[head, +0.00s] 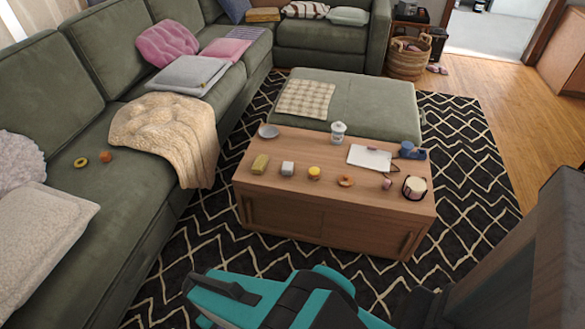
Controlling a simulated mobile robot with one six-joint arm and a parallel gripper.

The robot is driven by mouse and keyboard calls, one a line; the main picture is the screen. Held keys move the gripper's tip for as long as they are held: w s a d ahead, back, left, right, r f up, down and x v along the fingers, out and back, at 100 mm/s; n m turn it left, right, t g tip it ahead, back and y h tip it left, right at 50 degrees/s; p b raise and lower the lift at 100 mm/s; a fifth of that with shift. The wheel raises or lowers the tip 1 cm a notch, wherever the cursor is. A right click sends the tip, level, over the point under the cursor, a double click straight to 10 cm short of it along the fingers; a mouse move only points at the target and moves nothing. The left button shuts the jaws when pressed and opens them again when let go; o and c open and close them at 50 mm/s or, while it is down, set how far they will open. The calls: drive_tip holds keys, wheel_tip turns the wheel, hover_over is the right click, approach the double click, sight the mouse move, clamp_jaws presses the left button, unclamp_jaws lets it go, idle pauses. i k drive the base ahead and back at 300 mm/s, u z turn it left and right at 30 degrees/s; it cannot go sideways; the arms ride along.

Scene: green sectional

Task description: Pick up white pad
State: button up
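A flat white pad (370,158) lies on the wooden coffee table (275,205), near the right end of its top. A dark spot shows on its far right edge. A blue item (412,151) is just to its right, and a white lidded jar (338,132) stands to its left. My teal and black gripper (218,292) is at the bottom of the head view, in front of the table and well apart from the pad. Its fingertips point left, and the gap between them is not clear from this angle. I see nothing held in it.
A green ottoman (375,105) adjoins behind. A green sectional (120,235) runs along the left. Patterned rug (470,240) shows right of the table.

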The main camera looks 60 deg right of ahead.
sight(287, 168)
drive_tip(key=u, duration=0.05)
drive_tip(key=i, duration=1)
drive_tip(key=z, duration=0.05)
